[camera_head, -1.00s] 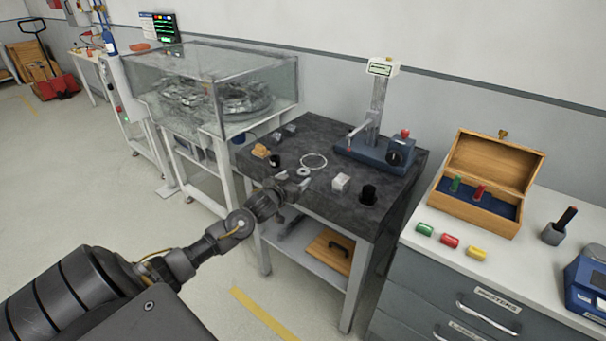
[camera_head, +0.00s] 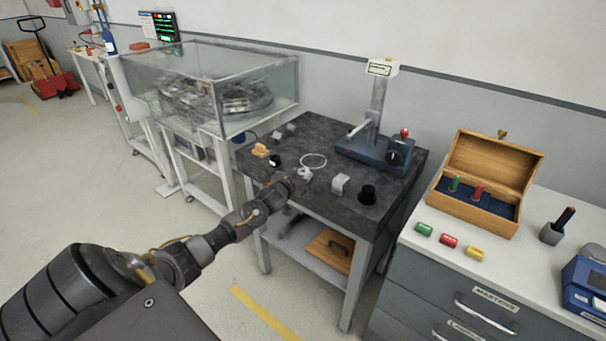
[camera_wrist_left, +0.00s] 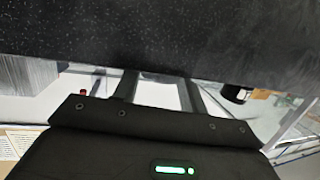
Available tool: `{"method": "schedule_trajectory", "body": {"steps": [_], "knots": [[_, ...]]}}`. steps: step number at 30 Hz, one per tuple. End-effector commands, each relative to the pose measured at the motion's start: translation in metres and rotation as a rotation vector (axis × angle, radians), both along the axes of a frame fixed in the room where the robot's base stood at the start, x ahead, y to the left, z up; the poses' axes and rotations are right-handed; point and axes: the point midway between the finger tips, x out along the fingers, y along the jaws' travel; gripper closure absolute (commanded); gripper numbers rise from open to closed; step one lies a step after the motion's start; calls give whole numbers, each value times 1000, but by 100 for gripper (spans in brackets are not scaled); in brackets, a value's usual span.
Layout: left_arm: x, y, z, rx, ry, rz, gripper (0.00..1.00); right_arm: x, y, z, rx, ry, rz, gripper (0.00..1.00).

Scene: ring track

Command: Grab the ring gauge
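A small grey metal ring (camera_head: 304,173), which looks like the ring gauge, lies on the dark granite table (camera_head: 325,215) near its front-left part. A thin white circle (camera_head: 314,161) lies just behind it. My left gripper (camera_head: 287,179) is just left of and in front of the small ring, over the table's front edge, and does not visibly hold it. In the left wrist view its two fingers (camera_wrist_left: 158,88) stand apart, with dark granite filling the top of the picture. Their tips are hard to make out against it. My right gripper is not in view.
A grey block (camera_head: 340,184) and a black cylinder (camera_head: 368,194) stand right of the ring. A blue gauge stand (camera_head: 375,152) is behind. A small black piece (camera_head: 275,160) and a tan piece (camera_head: 260,150) are at left. A glass enclosure (camera_head: 215,90) stands beyond the table's left side.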

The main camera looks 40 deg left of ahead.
Motion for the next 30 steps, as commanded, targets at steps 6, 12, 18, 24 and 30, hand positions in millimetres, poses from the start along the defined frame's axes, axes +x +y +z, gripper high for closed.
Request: {"method": "schedule_trajectory", "body": {"steps": [6,12,18,24,30], "knots": [[0,0,1,0,-1,0,86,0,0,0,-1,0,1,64],[0,1,2,0,-2,0,86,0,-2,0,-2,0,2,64],[0,1,19,1,-5,0,86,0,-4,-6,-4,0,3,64],[-20,-17,63,1,-6,-4,86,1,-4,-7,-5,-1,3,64],[-54,-46,98,-1,-3,-4,86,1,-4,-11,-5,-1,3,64]]}}
